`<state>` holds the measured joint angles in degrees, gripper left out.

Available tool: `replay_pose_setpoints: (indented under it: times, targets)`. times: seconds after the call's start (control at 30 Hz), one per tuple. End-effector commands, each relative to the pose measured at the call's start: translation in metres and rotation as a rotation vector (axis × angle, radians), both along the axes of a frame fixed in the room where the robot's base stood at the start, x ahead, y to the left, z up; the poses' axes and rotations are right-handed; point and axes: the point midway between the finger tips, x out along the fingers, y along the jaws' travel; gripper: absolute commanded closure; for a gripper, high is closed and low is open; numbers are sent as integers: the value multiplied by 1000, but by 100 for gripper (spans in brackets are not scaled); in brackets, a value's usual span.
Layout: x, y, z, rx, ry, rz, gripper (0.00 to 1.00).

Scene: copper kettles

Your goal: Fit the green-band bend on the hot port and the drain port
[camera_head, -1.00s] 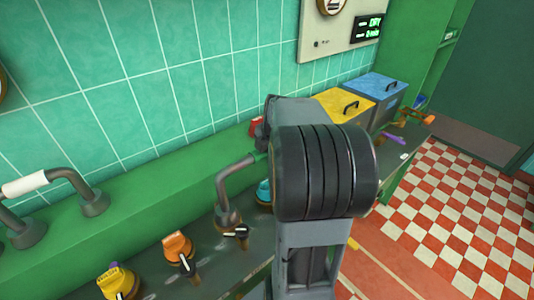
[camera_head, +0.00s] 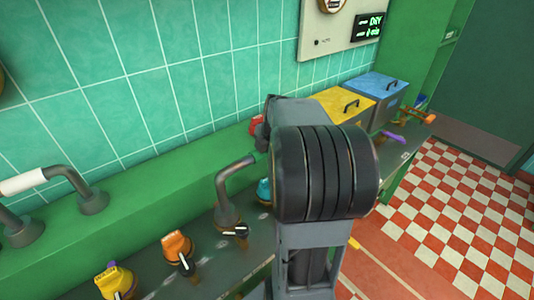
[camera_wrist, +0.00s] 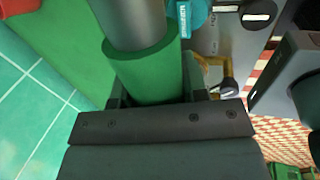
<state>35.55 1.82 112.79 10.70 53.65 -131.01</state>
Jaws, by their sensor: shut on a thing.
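The green-band bend (camera_head: 235,180) is a grey bent pipe. In the head view one end comes down at a grey collar on the bench; I cannot tell if it is seated. Its green band (camera_wrist: 150,70) fills the middle of the wrist view, with the grey pipe (camera_wrist: 128,20) beyond it. My gripper (camera_wrist: 160,98) is shut around the green band. My arm hides the bend's other end and whatever port is below it. I cannot tell which ports are the hot port and the drain port.
A white-band bend (camera_head: 25,182) stands at the left on grey collars. Yellow (camera_head: 112,282), orange (camera_head: 178,248) and black (camera_head: 236,231) knobs line the bench front. A teal part (camera_head: 264,190) sits beside my arm. Yellow (camera_head: 343,105) and blue (camera_head: 377,88) lidded boxes stand farther back.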

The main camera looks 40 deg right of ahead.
Motion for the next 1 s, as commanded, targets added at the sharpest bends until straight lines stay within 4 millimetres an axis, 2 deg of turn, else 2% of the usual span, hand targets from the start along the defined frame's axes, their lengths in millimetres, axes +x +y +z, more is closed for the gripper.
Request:
replay_pose_setpoints:
  times: [0.23,0.27,0.53,0.83,1.0]
  targets:
    - [1,0,-3,-3,-4,-1,81]
    - [1,0,-2,-3,-4,-1,57]
    - [0,0,-3,-1,-2,0,31]
    - [-1,0,-2,1,2,0,30]
    - [-6,-1,18,-2,-3,-1,30]
